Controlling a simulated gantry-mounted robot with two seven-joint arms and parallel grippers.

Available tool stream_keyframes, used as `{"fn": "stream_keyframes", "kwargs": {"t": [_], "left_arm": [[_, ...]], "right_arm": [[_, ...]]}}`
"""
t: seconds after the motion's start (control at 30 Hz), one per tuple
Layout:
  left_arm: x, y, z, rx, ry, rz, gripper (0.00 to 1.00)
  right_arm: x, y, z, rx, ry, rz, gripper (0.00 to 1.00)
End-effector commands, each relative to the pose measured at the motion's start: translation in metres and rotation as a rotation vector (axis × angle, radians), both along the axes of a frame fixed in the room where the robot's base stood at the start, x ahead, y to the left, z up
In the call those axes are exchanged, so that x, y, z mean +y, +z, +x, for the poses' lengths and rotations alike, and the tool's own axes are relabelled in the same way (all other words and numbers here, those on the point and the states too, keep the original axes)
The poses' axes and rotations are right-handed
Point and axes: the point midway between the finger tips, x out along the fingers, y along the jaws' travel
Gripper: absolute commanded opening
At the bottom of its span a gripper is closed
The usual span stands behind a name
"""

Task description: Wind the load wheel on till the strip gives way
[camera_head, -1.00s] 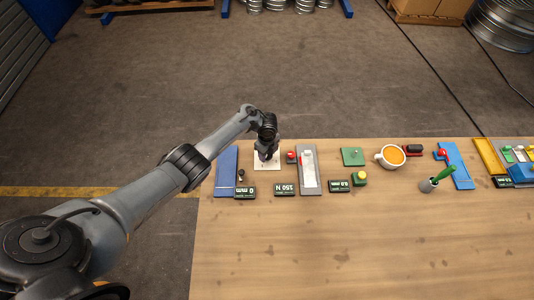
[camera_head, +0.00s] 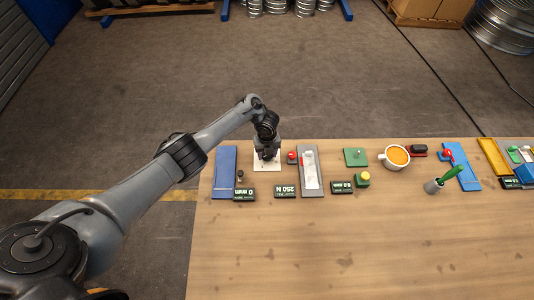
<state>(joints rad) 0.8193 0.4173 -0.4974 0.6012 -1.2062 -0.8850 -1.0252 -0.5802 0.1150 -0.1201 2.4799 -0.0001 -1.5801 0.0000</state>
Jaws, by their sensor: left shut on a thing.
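My left gripper (camera_head: 267,154) points down over a white plate (camera_head: 262,167) at the table's back edge. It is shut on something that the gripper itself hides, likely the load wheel. Right of it, a grey fixture (camera_head: 319,187) holds a pale strip (camera_head: 311,170) with a small red part near its left side. The strip looks whole, but it is small in the picture. A dark readout (camera_head: 285,191) in front appears to show 250 N. Another readout (camera_head: 244,193) appears to show 0 mm. My right gripper is out of view.
A blue plate (camera_head: 225,170) lies to the left. A red button (camera_head: 292,157) sits beside the grey fixture. A green plate (camera_head: 355,157), yellow button (camera_head: 363,178), orange-filled cup (camera_head: 396,157) and grey pot (camera_head: 433,187) stand to the right. The front of the table (camera_head: 350,250) is clear.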

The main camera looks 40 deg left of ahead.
Motion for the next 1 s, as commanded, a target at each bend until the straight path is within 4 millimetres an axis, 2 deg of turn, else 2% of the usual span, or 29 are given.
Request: {"fn": "stream_keyframes", "kwargs": {"t": [0.4,0.43,0.57,0.6,0.87,1.0], "left_arm": [[-0.0006,0.0010,0.0003,0.000,-0.009,-0.001,0.20],[-0.0006,0.0010,0.0003,0.000,-0.009,-0.001,0.53],[-0.0005,0.0009,0.0004,-0.001,-0.008,-0.001,0.73],[-0.0005,0.0008,0.0003,-0.001,-0.008,-0.001,0.76],[-0.0003,0.0009,0.0002,-0.001,-0.007,-0.001,0.76],[-0.0003,0.0083,0.0006,-0.002,-0.009,-0.001,0.76]], "right_arm": [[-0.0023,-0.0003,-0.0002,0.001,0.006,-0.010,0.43],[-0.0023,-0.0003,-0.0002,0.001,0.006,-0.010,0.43],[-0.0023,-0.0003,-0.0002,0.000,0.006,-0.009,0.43],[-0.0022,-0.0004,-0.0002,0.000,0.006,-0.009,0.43],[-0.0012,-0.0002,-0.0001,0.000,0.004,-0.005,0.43],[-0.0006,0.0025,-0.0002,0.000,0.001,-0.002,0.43]]}}
